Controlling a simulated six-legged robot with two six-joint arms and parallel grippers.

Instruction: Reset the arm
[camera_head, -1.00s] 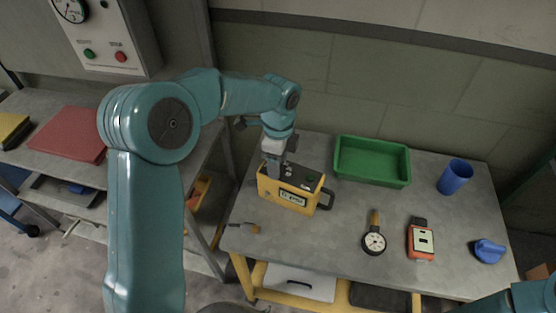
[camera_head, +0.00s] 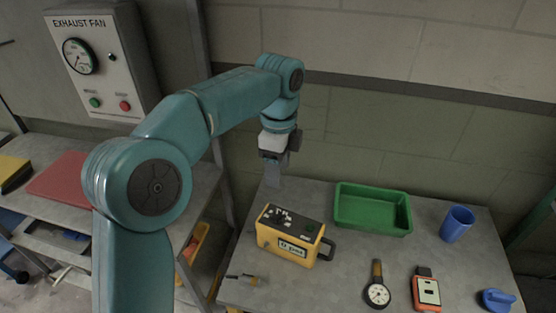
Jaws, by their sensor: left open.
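My left arm comes in from the left and reaches over the back left of the grey table (camera_head: 345,262). My left gripper (camera_head: 272,178) points down and is open, with nothing seen between its fingers. It is above and behind the yellow and black meter box (camera_head: 290,236), apart from it. My right gripper is not in view.
A green tray (camera_head: 372,228), blue cup (camera_head: 457,223), round gauge (camera_head: 377,293), orange handheld device (camera_head: 427,290) and blue knob-like part (camera_head: 497,299) are on the table. A small tool (camera_head: 246,279) lies at the left edge. An exhaust fan panel (camera_head: 105,68) hangs at upper left.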

